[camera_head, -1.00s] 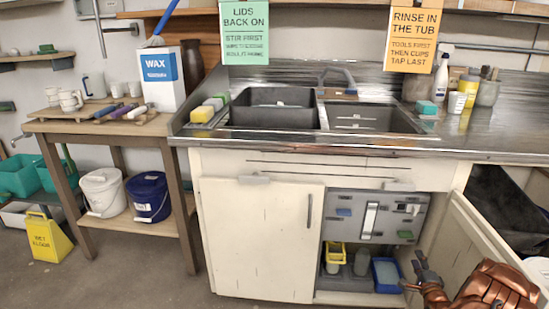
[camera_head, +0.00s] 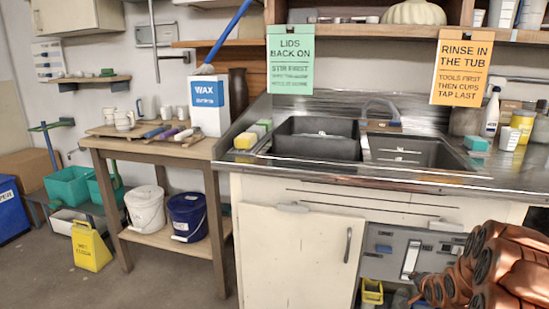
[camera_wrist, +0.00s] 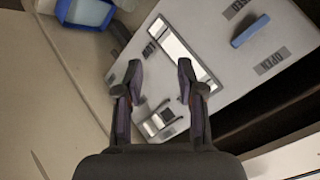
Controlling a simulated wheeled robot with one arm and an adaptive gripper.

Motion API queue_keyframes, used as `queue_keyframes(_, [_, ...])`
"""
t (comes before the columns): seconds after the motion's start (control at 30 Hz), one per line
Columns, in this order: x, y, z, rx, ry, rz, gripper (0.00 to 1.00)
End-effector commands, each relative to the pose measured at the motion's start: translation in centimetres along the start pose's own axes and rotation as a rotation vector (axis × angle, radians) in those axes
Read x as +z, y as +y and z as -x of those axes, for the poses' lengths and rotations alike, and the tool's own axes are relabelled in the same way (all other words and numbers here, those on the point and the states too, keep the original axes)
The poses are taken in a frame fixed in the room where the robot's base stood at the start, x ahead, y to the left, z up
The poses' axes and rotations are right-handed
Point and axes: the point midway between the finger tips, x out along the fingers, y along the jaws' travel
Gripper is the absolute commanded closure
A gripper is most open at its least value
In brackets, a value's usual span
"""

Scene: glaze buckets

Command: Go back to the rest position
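My gripper (camera_wrist: 160,85) shows in the wrist view with its two fingers apart and nothing between them. Behind the fingers is a grey panel (camera_wrist: 225,40) with a white strip, a blue handle and labels reading OPEN and another word. In the head view my copper-coloured arm is at the lower right, and the fingertips are mostly hidden there. The same grey panel shows in the head view (camera_head: 385,238) inside the open cupboard under the sink. I cannot tell how far the fingers are from the panel.
The sink counter (camera_head: 440,178) holds a dark tub (camera_head: 315,145). The left cupboard door (camera_head: 290,255) is shut. A wooden table (camera_head: 125,148) at the left has a white bucket (camera_head: 147,208) and a blue bucket (camera_head: 187,215) below.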

Motion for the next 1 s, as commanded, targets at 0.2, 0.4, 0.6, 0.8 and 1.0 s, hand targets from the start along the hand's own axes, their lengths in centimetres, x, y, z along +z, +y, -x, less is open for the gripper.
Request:
queue_keyframes(0.2, [3.9, -2.6, 5.0, 0.119, -0.111, 0.177, 0.61])
queue_keyframes(0.4, [7.6, -3.9, 10.5, 0.216, -0.227, 0.332, 0.61])
queue_keyframes(0.6, [11.7, -4.2, 16.8, 0.295, -0.363, 0.481, 0.61])
queue_keyframes(0.8, [15.8, -3.8, 23.8, 0.354, -0.514, 0.626, 0.61])
queue_keyframes(1.0, [19.8, -2.6, 31.3, 0.390, -0.681, 0.766, 0.61])
